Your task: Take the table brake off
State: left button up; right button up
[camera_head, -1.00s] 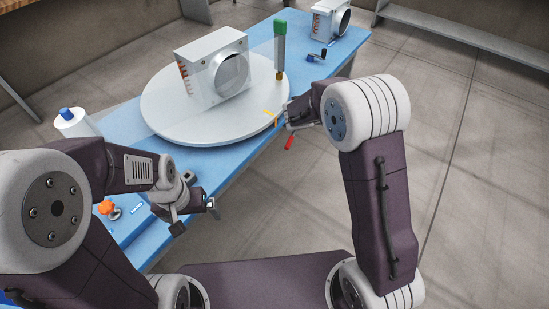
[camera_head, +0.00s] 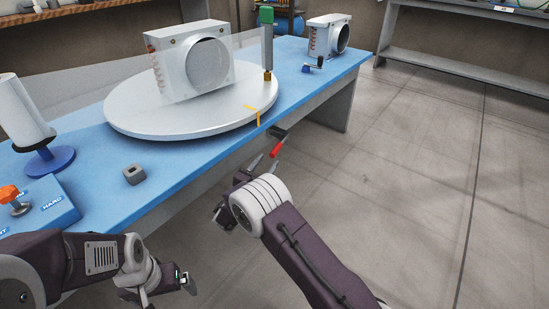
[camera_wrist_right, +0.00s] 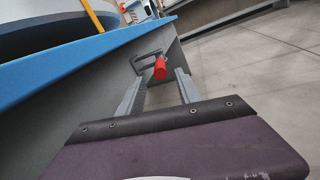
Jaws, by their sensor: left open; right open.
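The turntable (camera_head: 185,117) is a round white disc on the blue workbench. Below its near right side, the table brake shows as a red-tipped grey lever (camera_head: 278,149) on the bench's side. In the right wrist view the red grip (camera_wrist_right: 160,68) lies ahead of and between the two fingers, without visible contact. My right gripper (camera_head: 238,188) is open and empty, just below and left of the lever in the head view; its fingers also show in the right wrist view (camera_wrist_right: 158,88). My left gripper (camera_head: 167,288) is open and empty in front of the bench.
A finned box with a round duct (camera_head: 188,62) and a green-topped post (camera_head: 267,40) stand on the turntable. A second duct box (camera_head: 329,36), white roll (camera_head: 22,112), grey block (camera_head: 134,174) and orange knob (camera_head: 9,194) are on the bench. The floor at right is clear.

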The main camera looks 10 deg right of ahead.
aim_at(275, 153)
jog(key=b+x, duration=0.1)
jog(key=x, duration=0.2)
jog(key=b+x, duration=0.2)
jog(key=x, duration=0.1)
jog(key=shift+w+d+f, duration=0.1)
jog(key=shift+f, duration=0.15)
jog(key=shift+w+d+r, duration=0.2)
jog(key=shift+w, duration=0.05)
grip_shut()
jog(key=shift+f, duration=0.1)
dwell(0.7)
